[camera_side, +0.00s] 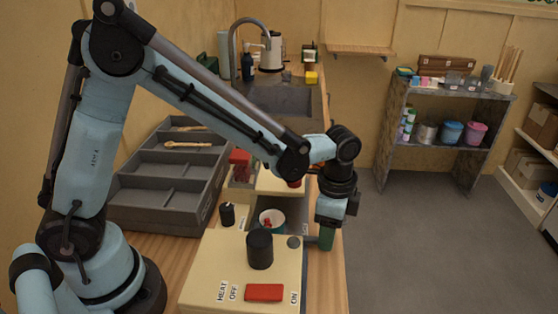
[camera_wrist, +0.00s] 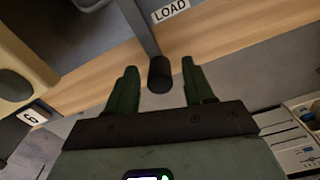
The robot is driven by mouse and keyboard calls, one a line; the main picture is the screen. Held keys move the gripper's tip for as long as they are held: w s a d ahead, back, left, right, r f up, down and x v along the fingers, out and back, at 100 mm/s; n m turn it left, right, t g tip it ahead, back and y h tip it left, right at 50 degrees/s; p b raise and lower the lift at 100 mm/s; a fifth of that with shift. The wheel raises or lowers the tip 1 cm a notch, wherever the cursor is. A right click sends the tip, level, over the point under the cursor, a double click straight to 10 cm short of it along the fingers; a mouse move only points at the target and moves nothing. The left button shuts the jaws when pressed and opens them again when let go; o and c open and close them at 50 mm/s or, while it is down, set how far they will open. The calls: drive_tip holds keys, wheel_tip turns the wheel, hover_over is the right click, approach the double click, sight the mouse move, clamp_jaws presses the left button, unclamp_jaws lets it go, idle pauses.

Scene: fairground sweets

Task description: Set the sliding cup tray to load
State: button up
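In the wrist view, a short black cylindrical handle (camera_wrist: 159,76) sits at the end of a grey bar (camera_wrist: 139,25). A white label reading LOAD (camera_wrist: 171,10) lies beside the bar at the top. My gripper (camera_side: 326,238) is open. Its two green fingers stand on either side of the handle in the wrist view, with a gap on each side. In the side view my gripper points down at the right edge of the counter. The fingers hide the handle there, and the cream machine (camera_side: 212,272) covers much of the tray. A cup (camera_side: 272,215) with something red shows behind the machine.
The machine's top carries a large black knob (camera_side: 260,248), a red switch (camera_side: 264,292) and HEAT, OFF and ON labels. A grey compartment tray (camera_side: 150,213) holding wooden utensils lies on the left. Open floor (camera_side: 420,250) lies right of the counter; shelves (camera_side: 443,95) stand at the back.

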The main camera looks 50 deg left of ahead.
wheel_tip(320, 180, up, 12)
idle(0.9)
drive_tip(key=shift+f, duration=0.1)
wheel_tip(320, 180, down, 12)
drive_tip(key=shift+w+a, duration=0.1)
idle(0.7)
drive_tip(key=shift+o, duration=0.5)
idle(1.3)
